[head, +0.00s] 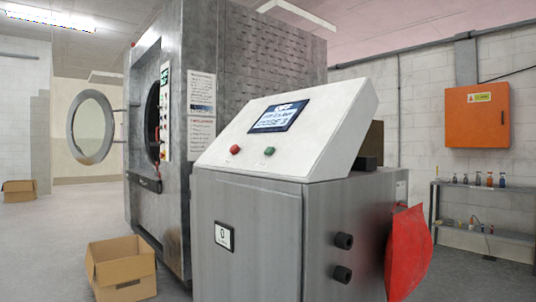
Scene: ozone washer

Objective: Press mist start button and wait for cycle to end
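The control console (250,150) stands close in front, a grey metal cabinet with a sloped white top. On the slope are a dark screen (279,116) with blue and white text, a red button (235,149) at the left and a green button (269,151) at the right. Their labels are too small to read, so I cannot tell which one is the mist start button. The big grey washer (235,55) stands behind the console with its round door (90,127) swung open. Neither of my grippers is in view.
A cardboard box (122,272) sits on the floor left of the console, and another (19,190) is farther back. A red sheet-like object (407,252) hangs at the console's right side. A shelf with bottles (480,209) stands at the right wall. The left floor is mostly clear.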

